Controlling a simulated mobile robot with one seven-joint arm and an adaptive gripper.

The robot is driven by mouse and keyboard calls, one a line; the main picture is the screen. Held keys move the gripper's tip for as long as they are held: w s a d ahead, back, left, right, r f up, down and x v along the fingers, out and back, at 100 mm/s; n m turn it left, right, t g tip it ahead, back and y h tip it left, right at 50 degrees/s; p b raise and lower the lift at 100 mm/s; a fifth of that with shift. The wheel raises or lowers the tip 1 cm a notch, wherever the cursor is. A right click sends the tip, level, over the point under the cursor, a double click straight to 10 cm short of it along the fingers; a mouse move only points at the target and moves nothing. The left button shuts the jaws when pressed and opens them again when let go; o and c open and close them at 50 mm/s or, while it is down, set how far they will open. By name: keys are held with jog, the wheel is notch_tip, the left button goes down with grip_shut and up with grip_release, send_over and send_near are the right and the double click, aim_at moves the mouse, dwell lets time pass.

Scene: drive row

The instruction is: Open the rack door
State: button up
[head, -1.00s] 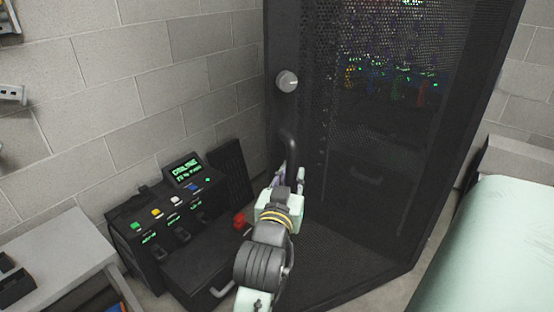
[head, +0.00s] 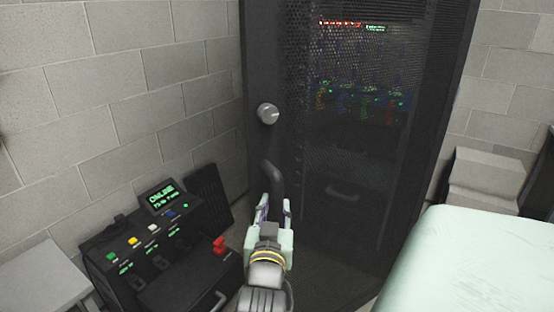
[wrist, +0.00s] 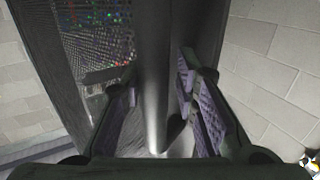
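The rack door (head: 350,150) is a dark perforated mesh panel that looks closed, with coloured lights behind it. Its dark handle (head: 271,174) is an upright bar at the door's left side, below a round grey knob (head: 268,113). In the wrist view the handle (wrist: 154,75) runs between the two fingers. My gripper (head: 273,208) is at the lower part of the handle in the head view. My gripper (wrist: 158,110) is open in the wrist view, with a gap visible on each side of the bar. The handle's lower end is hidden by my gripper in the head view.
A pale green surface (head: 470,265) is at the lower right. Block walls (head: 100,90) stand on both sides of the rack.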

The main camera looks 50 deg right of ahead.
jog(key=shift+o, duration=1.6)
jog(key=shift+s, duration=0.1)
jog(key=shift+d, duration=0.1)
